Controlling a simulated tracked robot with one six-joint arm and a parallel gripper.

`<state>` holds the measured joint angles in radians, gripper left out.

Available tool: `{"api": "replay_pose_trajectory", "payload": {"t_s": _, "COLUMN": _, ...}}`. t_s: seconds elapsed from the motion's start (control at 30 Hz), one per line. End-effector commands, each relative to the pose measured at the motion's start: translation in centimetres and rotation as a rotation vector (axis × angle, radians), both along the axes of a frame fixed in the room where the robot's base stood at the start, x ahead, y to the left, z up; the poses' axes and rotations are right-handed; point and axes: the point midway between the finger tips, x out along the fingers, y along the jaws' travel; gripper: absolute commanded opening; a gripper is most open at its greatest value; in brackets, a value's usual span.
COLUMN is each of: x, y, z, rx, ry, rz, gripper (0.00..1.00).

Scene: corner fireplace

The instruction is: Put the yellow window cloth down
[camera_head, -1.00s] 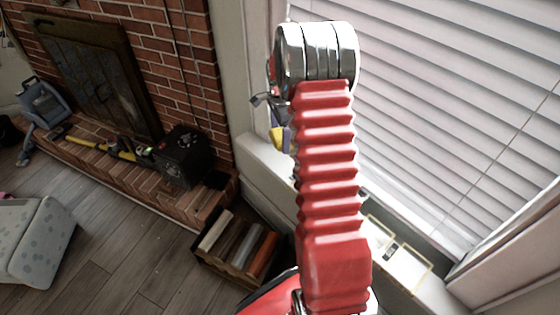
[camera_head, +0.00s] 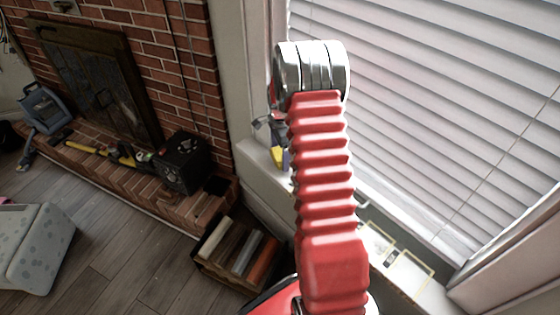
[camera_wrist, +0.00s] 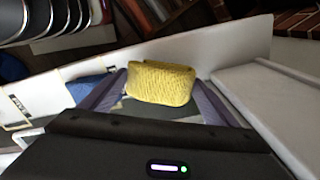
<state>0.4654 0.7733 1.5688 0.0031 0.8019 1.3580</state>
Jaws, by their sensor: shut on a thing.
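The yellow window cloth (camera_wrist: 160,82) is a folded, knitted-looking piece between the two purple fingers of my gripper (camera_wrist: 158,90) in the wrist view. My gripper is shut on it. The cloth is above or at the white window sill (camera_wrist: 235,45); I cannot tell whether it touches the sill. In the head view a small yellow patch of the cloth (camera_head: 279,158) shows at the left of my red arm, beside my gripper (camera_head: 272,135). The arm hides much of the sill there.
A blue thing (camera_wrist: 90,88) lies left of the gripper in the wrist view. Yellow-outlined marks (camera_head: 412,270) are on the sill at right. Closed blinds (camera_head: 430,110) stand close beside the arm. An open crate (camera_head: 235,253) with rolled items and a black box (camera_head: 181,163) are lower left.

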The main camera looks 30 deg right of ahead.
Motion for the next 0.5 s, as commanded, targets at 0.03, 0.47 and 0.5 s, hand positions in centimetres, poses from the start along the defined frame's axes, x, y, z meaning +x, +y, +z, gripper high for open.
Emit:
{"api": "replay_pose_trajectory", "payload": {"t_s": 0.03, "x": 0.0, "y": 0.0, "z": -0.1, "rx": 0.000, "ry": 0.000, "rz": 0.000, "gripper": 0.58}}
{"api": "replay_pose_trajectory", "payload": {"t_s": 0.47, "x": 0.0, "y": 0.1, "z": -3.8, "rx": 0.000, "ry": 0.000, "rz": 0.002, "gripper": 0.58}}
{"api": "replay_pose_trajectory", "payload": {"t_s": 0.5, "x": 0.1, "y": 0.1, "z": -3.7, "rx": 0.000, "ry": -0.001, "rz": 0.002, "gripper": 0.58}}
